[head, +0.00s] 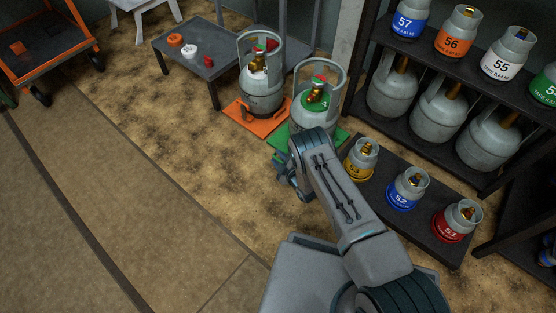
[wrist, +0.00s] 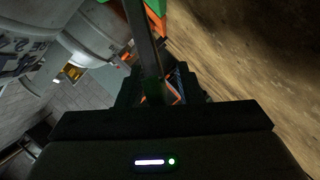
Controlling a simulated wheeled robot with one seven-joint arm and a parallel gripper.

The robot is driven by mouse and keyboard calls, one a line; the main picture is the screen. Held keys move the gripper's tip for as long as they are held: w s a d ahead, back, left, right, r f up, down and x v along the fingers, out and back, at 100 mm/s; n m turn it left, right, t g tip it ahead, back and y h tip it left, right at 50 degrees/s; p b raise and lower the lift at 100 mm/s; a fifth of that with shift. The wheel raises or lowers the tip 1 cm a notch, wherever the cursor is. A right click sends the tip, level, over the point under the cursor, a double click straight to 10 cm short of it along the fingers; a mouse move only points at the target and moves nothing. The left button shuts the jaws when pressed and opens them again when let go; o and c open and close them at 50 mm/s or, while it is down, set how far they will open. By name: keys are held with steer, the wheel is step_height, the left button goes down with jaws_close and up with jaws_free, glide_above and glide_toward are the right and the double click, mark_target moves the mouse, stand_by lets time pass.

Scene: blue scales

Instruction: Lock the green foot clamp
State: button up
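A green scale platform (head: 278,142) stands on the floor under a grey gas cylinder (head: 312,112) with a green collar. I cannot make out the green foot clamp in the head view; my arm covers the platform's near side. My gripper (head: 284,178) is low beside the platform's near left side. In the wrist view my gripper (wrist: 163,92) points along a dark bar with a small green patch (wrist: 152,88) near its fingers. I cannot tell whether this bar is part of the clamp, or whether the fingers touch it. A green edge (wrist: 157,20) shows at the top.
An orange platform (head: 245,117) with another cylinder (head: 262,88) stands just left of the green one. A low dark shelf (head: 395,217) with small numbered cylinders is close on the right. The floor to the left is open up to a grey table (head: 205,62).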

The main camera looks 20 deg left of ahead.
jaws_close()
